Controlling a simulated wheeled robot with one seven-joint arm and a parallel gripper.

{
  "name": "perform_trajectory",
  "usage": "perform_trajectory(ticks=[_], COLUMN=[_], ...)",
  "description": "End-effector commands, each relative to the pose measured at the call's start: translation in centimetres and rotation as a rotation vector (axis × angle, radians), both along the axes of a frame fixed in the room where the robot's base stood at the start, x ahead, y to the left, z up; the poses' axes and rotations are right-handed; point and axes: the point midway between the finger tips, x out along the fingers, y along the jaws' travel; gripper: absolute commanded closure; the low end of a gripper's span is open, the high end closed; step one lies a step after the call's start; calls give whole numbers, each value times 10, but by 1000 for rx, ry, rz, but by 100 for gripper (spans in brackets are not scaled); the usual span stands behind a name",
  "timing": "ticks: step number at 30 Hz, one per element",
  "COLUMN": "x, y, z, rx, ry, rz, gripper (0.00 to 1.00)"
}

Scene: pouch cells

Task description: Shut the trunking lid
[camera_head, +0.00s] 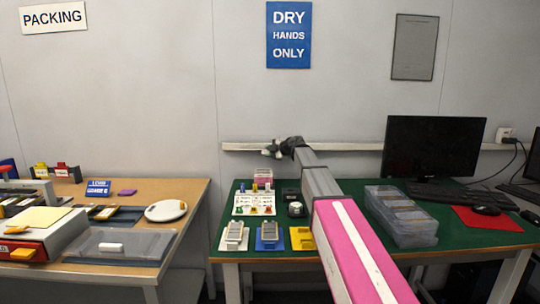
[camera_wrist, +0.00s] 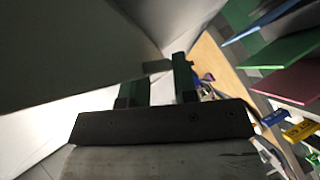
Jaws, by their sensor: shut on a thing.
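The trunking (camera_head: 350,146) is a long pale strip running level along the wall behind the benches. My gripper (camera_head: 272,149) is at its left part, reaching in from the front, and hides a short stretch of it. In the wrist view my gripper (camera_wrist: 160,72) has two dark green fingers close to large pale surfaces. It is shut on what looks like the trunking lid (camera_wrist: 75,50), a broad grey face that covers part of the left finger. The lid's hinge and exact angle cannot be made out.
Under my arm is a green-topped bench (camera_head: 470,236) with small coloured fixtures and a clear lidded box (camera_head: 402,215). A monitor (camera_head: 434,147) stands in front of the trunking at the right. A wooden bench (camera_head: 192,190) is at the left, with a gap between the benches.

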Motion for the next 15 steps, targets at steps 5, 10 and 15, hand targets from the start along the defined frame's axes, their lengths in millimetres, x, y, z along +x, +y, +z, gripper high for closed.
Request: perform_trajectory(ticks=[5,10,15], x=[1,1,1], y=[0,0,0], z=[2,4,4], rx=[-3,-4,-2], ry=[93,141,160], rz=[2,2,2], gripper=[97,97,97])
